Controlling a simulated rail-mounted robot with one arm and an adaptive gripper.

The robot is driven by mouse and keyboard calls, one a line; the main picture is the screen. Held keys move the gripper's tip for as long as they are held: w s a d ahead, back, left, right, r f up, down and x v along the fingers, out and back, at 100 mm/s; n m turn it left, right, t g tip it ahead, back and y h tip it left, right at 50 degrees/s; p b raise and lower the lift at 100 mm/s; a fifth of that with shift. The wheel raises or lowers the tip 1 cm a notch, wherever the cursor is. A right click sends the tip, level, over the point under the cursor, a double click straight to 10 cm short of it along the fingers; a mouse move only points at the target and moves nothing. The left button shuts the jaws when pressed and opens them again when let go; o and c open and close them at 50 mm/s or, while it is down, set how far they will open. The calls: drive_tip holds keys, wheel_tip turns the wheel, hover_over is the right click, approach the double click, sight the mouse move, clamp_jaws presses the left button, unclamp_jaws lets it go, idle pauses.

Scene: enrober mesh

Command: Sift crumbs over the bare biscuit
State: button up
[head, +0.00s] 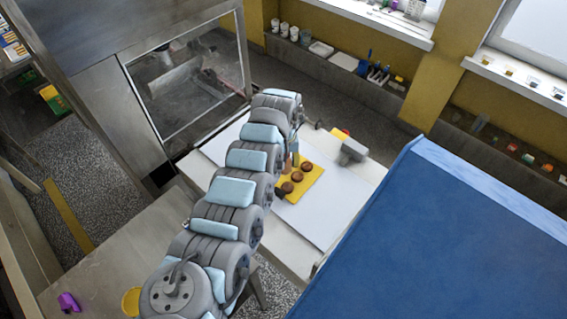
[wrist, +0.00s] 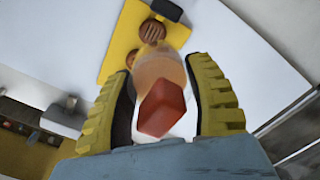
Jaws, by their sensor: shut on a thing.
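My gripper (wrist: 160,82) shows in the wrist view as two yellow ribbed fingers, shut on what looks like the crumb sifter. The sifter has a red block-like end (wrist: 162,110) near the camera and a pale orange, see-through round part (wrist: 157,68) beyond it. Past it lies a yellow board (wrist: 118,45) with brown biscuits; one striped biscuit (wrist: 152,31) is clear and another (wrist: 131,58) is partly hidden. In the head view, the board (head: 312,187) bears a row of brown biscuits (head: 297,177). My arm hides most of the gripper there. I cannot tell which biscuit is bare.
A dark block (wrist: 167,9) sits at the board's end in the wrist view. A grey object (head: 352,151) stands on the white table (head: 325,222), right of the board. A large blue surface (head: 450,240) fills the lower right. A glazed steel machine (head: 100,105) stands left.

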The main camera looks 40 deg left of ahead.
sight(290, 172)
drive_tip(key=shift+f+b, duration=2.5)
drive_tip(key=shift+f, duration=0.25)
drive_tip(key=shift+d+r+p, duration=0.1)
drive_tip(key=shift+r+p, duration=0.05)
drive_tip(key=shift+p, duration=0.15)
drive_tip(key=shift+d+r+p, duration=0.1)
drive_tip(key=shift+d+p, duration=0.25)
drive_tip(key=shift+p, duration=0.3)
drive_tip(key=shift+d+p, duration=0.65)
drive_tip(key=shift+p, duration=0.25)
drive_tip(key=shift+w+d, duration=0.1)
drive_tip(key=shift+d, duration=0.2)
drive_tip(key=shift+f, duration=0.2)
drive_tip(key=shift+a, duration=0.1)
